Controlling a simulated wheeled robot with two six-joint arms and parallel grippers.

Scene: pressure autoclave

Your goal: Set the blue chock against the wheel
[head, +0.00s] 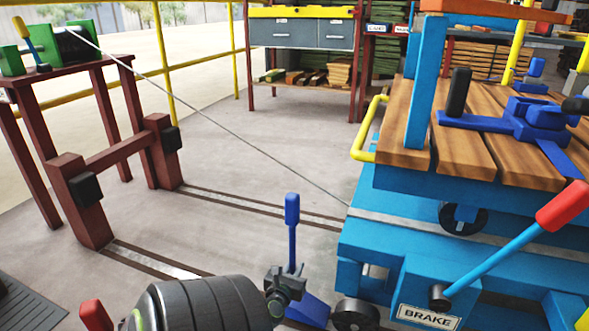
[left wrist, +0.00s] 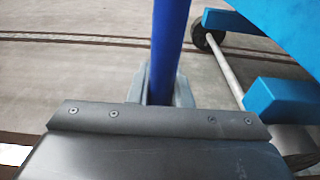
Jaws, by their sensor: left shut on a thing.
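The blue chock (head: 309,309) has a wedge-shaped foot and a tall upright blue handle (head: 292,222). My left gripper (head: 286,284) is shut on the handle at its lower part. In the left wrist view the handle (left wrist: 171,45) rises upright beyond the gripper's dark front edge, which hides the foot. The dark cart wheel (head: 356,314) is just right of the chock's foot in the head view. I cannot tell whether they touch, or whether the foot rests on the floor. The left wrist view also shows a cart wheel (left wrist: 208,39). My right gripper is not in view.
The blue cart (head: 375,243) with a wooden deck stands at the right, its red-tipped brake lever (head: 510,240) sticking out. A cable (head: 230,125) runs from the cart to a green winch (head: 68,50). Floor rails (head: 155,262) lead to brown buffer posts (head: 80,205).

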